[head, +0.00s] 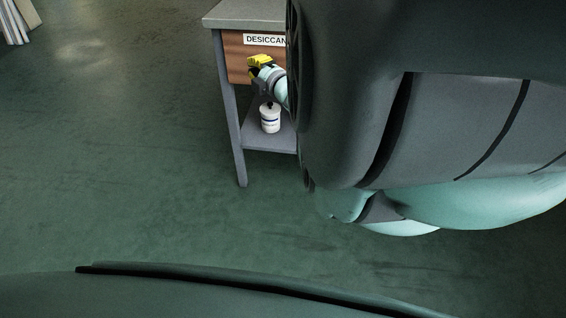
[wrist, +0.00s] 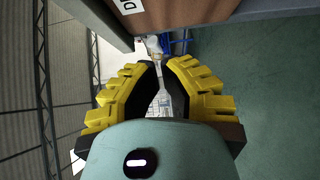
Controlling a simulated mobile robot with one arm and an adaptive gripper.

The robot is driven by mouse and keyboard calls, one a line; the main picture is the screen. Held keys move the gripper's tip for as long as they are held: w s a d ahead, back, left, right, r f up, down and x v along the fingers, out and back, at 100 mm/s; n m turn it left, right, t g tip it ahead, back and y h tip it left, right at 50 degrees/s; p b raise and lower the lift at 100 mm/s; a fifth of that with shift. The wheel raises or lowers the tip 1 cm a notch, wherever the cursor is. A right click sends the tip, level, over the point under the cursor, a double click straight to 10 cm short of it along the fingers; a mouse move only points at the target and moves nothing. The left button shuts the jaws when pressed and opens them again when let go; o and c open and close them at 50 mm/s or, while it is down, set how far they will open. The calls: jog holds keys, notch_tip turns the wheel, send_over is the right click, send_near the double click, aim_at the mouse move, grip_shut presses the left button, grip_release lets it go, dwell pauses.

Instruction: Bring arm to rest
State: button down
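My gripper (head: 256,70) is in front of the wooden drawer front marked "DESICCAN..." (head: 235,58), with the rest of the label hidden behind my arm. In the head view the drawer looks shut under the grey table top (head: 245,14). In the wrist view my gripper's yellow fingers (wrist: 161,68) stand apart, with a gap between their dark pads. Pale shapes show through the gap, and I see nothing clearly gripped. The brown drawer front (wrist: 180,12) is beyond the fingertips at the top. I cannot tell whether the fingers touch it.
A white bottle with a dark cap (head: 270,118) stands on the table's lower shelf (head: 262,139). A dark wire rack (wrist: 45,90) runs along the left of the wrist view. Pale stacked panels (head: 16,20) are at the far left. The green floor (head: 120,150) left of the table is clear.

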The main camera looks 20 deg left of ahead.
jog(key=shift+w+d+p+v, duration=0.15)
jog(key=shift+p+v, duration=0.3)
jog(key=shift+v, duration=0.6)
jog(key=shift+w+d+p+v, duration=0.15)
jog(key=shift+p+v, duration=0.25)
jog(key=shift+v, duration=0.65)
